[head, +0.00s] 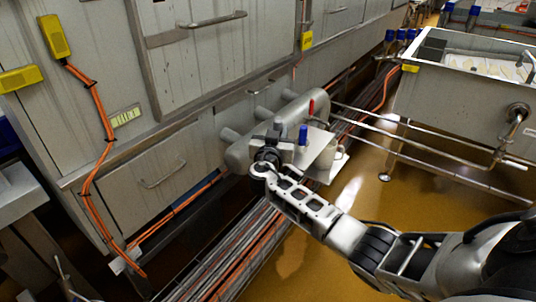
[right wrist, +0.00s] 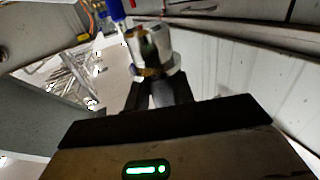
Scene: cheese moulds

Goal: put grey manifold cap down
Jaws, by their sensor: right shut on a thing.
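My right gripper (head: 268,152) is at the left end of a small metal shelf, in front of the grey manifold (head: 238,156). In the right wrist view my right gripper (right wrist: 158,92) is shut on the grey manifold cap (right wrist: 152,50), a shiny metal cylinder with a wider rim at its lower end. In the head view the cap is hard to make out among the dark fingers. I cannot tell whether the cap touches anything else. My left gripper is not in view.
The small shelf (head: 323,152) carries a blue-topped part (head: 303,134); a red handle (head: 311,107) stands behind it. Pipes and orange cables run below along the cabinets. A steel tank (head: 440,100) stands at the right. The yellow-brown floor (head: 365,205) beyond my arm is clear.

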